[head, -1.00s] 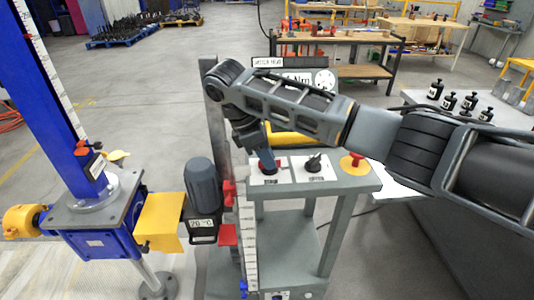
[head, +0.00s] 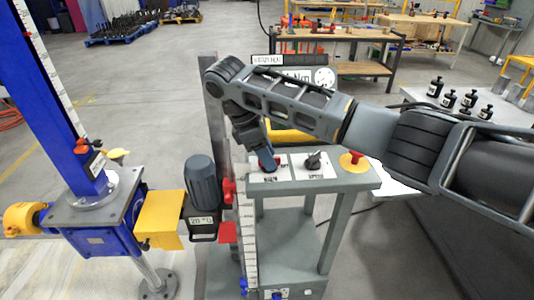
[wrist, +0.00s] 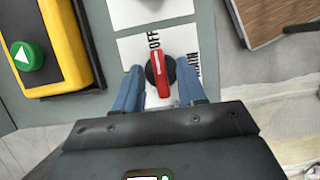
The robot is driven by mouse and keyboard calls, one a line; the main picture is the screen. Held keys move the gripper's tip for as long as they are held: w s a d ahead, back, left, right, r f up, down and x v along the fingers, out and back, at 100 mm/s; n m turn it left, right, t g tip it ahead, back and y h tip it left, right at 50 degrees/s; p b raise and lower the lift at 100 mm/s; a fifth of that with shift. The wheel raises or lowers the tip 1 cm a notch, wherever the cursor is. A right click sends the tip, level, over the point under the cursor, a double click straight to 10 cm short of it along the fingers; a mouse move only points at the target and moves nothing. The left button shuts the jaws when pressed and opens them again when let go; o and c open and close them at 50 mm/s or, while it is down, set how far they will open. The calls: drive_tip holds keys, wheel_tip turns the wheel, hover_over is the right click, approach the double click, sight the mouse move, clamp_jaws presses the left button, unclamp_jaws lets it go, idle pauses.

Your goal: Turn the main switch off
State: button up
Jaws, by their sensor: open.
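The main switch is a red knob (wrist: 161,80) with a white line on a black round base, set on a white plate marked OFF and MAIN in the wrist view. The knob lies roughly up and down in that view, its white line pointing towards the OFF lettering. My gripper (wrist: 159,71) is open, with one blue finger on each side of the knob; I cannot tell whether they touch it. In the head view my gripper (head: 268,160) reaches down over the white switch plate (head: 268,178) and hides most of the knob.
A black rotary switch (head: 313,160) and a yellow-based red button (head: 353,161) sit to the right on the same grey panel. A yellow box with a green button (wrist: 27,55) is close by. A grey motor (head: 202,183) and a blue jack (head: 95,215) stand left.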

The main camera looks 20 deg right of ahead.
sight(255, 169)
drive_tip(key=s+v, duration=0.1)
drive_tip(key=v, duration=0.6)
drive_tip(key=shift+w+r, duration=0.4)
drive_tip(key=shift+w, duration=0.15)
drive_tip(key=shift+a, duration=0.1)
